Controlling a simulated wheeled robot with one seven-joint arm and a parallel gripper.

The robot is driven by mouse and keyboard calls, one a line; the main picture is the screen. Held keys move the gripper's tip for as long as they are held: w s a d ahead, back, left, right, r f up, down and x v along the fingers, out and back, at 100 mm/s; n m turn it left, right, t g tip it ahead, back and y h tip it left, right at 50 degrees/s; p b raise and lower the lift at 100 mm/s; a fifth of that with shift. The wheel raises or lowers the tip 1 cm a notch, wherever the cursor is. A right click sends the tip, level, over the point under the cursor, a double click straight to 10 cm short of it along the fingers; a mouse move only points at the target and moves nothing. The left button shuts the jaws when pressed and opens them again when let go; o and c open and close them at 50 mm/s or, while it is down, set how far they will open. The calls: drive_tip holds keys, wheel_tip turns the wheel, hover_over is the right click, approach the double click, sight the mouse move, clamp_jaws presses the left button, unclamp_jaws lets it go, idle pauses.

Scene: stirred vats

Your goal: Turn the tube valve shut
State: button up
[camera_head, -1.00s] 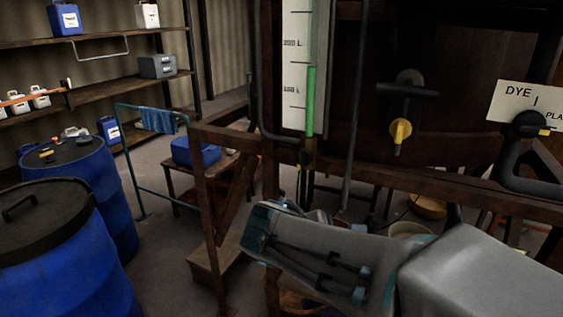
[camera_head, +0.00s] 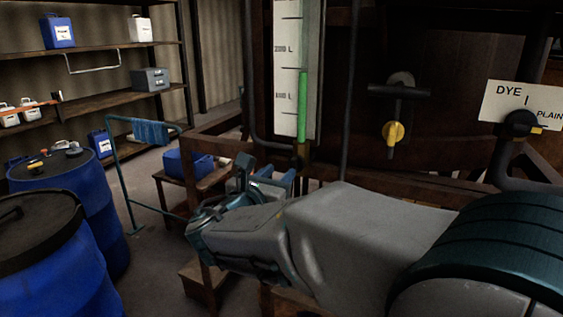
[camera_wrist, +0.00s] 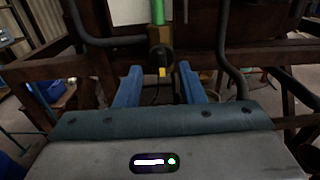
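The tube valve (camera_wrist: 160,59) shows in the wrist view below the green-filled tube (camera_wrist: 158,12). It has a dark round knob on a brass-coloured body, with a yellow mark pointing down. My gripper (camera_wrist: 160,84) is open, its two blue fingers apart on either side below the valve, with nothing visible between them but background. In the head view my gripper (camera_head: 268,178) is just below and left of the tube (camera_head: 302,95); only part of the brass body (camera_head: 304,155) shows there, and the knob is hidden or too dark to tell.
A yellow-handled tap (camera_head: 393,132) and another black valve (camera_head: 523,123) by a DYE/PLAIN sign (camera_head: 520,101) are to the right. A dark pipe (camera_wrist: 233,55) runs down right of the tube valve. Wooden framing (camera_head: 215,140) surrounds it. Blue drums (camera_head: 40,240) stand left.

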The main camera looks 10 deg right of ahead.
sight(292, 161)
drive_tip(key=x, duration=0.7)
clamp_jaws()
